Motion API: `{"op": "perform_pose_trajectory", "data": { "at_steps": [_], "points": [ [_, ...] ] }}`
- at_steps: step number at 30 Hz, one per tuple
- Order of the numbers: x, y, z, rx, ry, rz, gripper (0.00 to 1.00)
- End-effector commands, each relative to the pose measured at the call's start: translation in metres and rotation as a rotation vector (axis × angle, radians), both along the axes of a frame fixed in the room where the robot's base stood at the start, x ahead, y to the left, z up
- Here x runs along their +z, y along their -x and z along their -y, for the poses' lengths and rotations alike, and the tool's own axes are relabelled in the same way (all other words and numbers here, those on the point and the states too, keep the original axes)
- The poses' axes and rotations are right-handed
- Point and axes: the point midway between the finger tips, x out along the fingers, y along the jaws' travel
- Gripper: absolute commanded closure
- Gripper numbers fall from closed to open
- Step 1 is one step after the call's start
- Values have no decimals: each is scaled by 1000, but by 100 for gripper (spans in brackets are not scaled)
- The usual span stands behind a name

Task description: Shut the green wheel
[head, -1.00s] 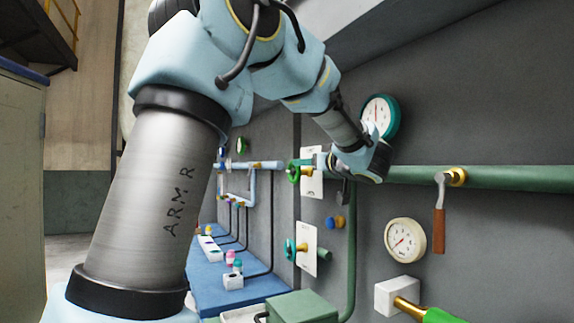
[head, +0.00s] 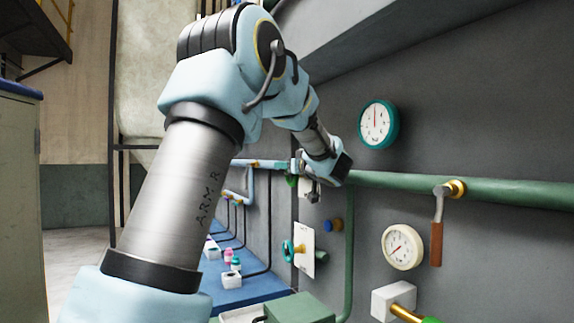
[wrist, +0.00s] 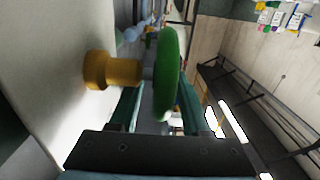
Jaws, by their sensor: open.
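The green wheel (wrist: 166,75) stands edge-on in the wrist view, on a brass stem (wrist: 112,70) that comes out of a pale plate at left. My gripper (wrist: 160,106) is open, with one teal finger on each side of the wheel's rim; I cannot tell whether either touches it. In the head view my gripper (head: 312,190) is beside the wall, in front of the wheel (head: 291,181), and hides most of it and its white plate.
A teal-rimmed gauge (head: 377,125) is above. A teal wheel (head: 288,250) on a white plate is below. A blue bench (head: 250,291) lies lower.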

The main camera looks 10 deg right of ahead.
Motion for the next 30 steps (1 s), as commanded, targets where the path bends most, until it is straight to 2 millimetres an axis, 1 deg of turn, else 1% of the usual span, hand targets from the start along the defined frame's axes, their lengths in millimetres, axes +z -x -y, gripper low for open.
{"op": "perform_pose_trajectory", "data": {
  "at_steps": [4,15,17,30],
  "points": [
    [0,0,0,0,0,0,52],
    [0,0,0,0,0,0,94],
    [0,0,0,0,0,0,100],
    [-1,1,0,0,-1,2,100]
  ]
}}
